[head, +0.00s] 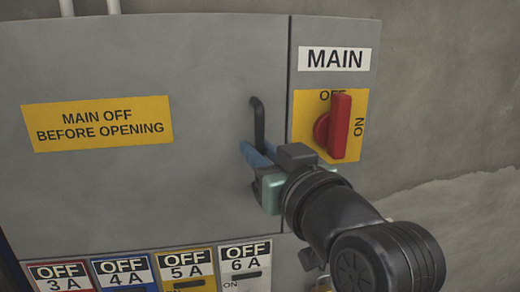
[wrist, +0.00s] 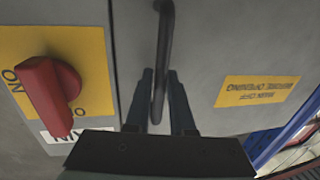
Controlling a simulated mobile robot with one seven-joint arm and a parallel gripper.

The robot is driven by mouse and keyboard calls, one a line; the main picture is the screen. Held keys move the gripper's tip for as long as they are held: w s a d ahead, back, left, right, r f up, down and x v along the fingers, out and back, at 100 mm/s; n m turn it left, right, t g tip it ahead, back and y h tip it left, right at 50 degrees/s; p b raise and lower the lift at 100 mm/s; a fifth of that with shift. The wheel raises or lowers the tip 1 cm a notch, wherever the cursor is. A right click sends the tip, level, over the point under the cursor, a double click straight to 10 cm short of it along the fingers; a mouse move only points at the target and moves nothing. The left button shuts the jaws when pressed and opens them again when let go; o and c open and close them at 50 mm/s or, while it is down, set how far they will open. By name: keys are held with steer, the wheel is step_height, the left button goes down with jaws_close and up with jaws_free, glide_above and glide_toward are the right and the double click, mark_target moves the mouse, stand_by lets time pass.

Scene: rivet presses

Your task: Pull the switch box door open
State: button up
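The switch box door (head: 200,60) is a grey panel and looks closed, with a thin seam along its right edge. Its black bar handle (head: 258,118) stands upright near that edge. My gripper (head: 256,155) is at the lower part of the handle. In the wrist view the handle (wrist: 165,45) lies between the two fingers of my gripper (wrist: 161,90), with narrow gaps visible beside it. The fingers are apart, one on each side of the bar. The red main switch (head: 340,125) stands upright, towards OFF; it also shows in the wrist view (wrist: 47,90).
A yellow label (head: 98,122) on the door reads MAIN OFF BEFORE OPENING. Several small numbered breakers (head: 185,272) marked OFF sit below the door. The grey wall (head: 450,90) to the right is bare.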

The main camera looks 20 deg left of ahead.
jaws_close()
stand_by(1.1)
